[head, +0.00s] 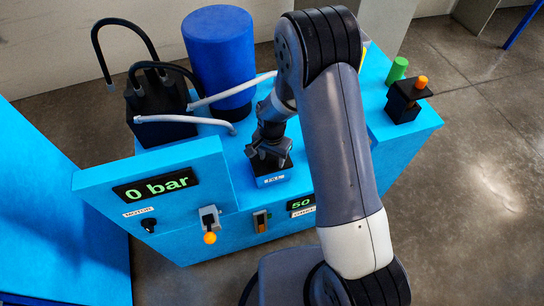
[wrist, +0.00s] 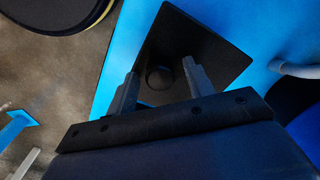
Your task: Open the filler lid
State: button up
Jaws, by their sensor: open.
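The filler lid is a dark square plate (wrist: 200,42) with a round black knob (wrist: 159,78) on it, seen in the wrist view. In the head view the lid (head: 284,168) is mostly covered by my gripper, just behind a small white label on the blue machine. The lid appears to lie closed, though the cover hides much of its edge. My gripper (wrist: 158,74) is open over the lid, with one finger on each side of the knob. It also shows in the head view (head: 268,150). I cannot tell whether the fingers touch the knob.
A blue cylinder (head: 219,60) and a black block with hoses (head: 160,115) stand behind left. White pipes (head: 225,93) run close beside my gripper. The front panel has a "0 bar" display (head: 155,187) and a lever with an orange knob (head: 209,238). A black fixture (head: 403,105) stands right.

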jog(key=shift+f, duration=0.1)
grip_shut()
dwell(0.5)
